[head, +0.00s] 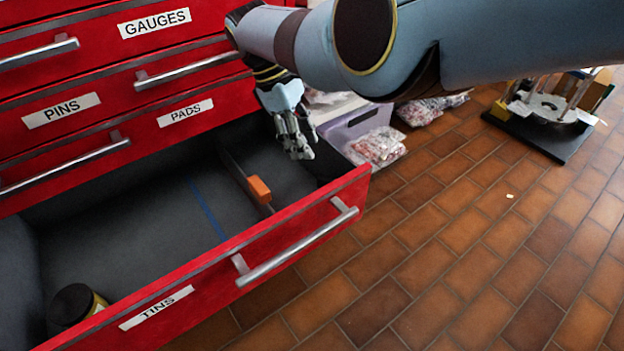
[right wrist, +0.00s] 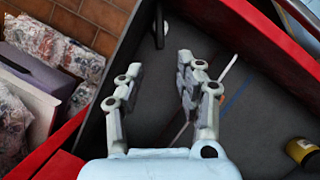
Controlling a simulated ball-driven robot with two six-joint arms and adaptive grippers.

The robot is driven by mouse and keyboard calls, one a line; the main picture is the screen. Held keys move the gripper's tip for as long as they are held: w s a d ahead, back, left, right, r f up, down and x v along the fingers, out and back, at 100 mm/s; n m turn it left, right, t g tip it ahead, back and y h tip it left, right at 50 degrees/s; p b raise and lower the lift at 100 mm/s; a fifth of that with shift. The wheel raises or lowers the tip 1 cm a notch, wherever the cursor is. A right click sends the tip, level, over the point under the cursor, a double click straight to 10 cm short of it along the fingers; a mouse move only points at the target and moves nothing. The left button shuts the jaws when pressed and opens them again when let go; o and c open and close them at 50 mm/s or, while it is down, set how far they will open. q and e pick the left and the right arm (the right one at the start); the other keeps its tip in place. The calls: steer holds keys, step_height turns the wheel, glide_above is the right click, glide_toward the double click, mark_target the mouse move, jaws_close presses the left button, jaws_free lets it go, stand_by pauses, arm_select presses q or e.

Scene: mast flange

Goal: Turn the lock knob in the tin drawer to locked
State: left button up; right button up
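The tin drawer (head: 210,264), red with a TINS label, is pulled open. My right gripper (head: 300,150) points down over its right part, by the right side wall. In the right wrist view my right gripper (right wrist: 155,75) is open, with nothing between its fingers. A small dark upright piece with a pale end (right wrist: 159,25) stands in the drawer's front right corner; it may be the lock knob, but its setting cannot be read. In the head view the front panel hides that corner. My left gripper is not in view.
An orange block (head: 260,189) sits at a thin divider (head: 236,172) in the drawer. A dark tin (head: 74,303) stands at the front left, also in the wrist view (right wrist: 302,151). A bin (head: 358,124) and bagged goods (head: 378,147) lie right of the drawer.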

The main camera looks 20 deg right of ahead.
mark_target(321, 177)
steer(key=b+x, duration=0.2)
steer(key=x, duration=0.6)
steer(key=shift+f, duration=0.2)
steer(key=shift+s+d+f+b, duration=0.2)
steer(key=shift+f+b, duration=0.15)
steer(key=shift+f, duration=0.15)
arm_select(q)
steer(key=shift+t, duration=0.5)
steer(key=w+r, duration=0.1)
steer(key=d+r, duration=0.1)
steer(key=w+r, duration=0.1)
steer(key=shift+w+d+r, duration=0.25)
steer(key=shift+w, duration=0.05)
arm_select(e)
jaws_close()
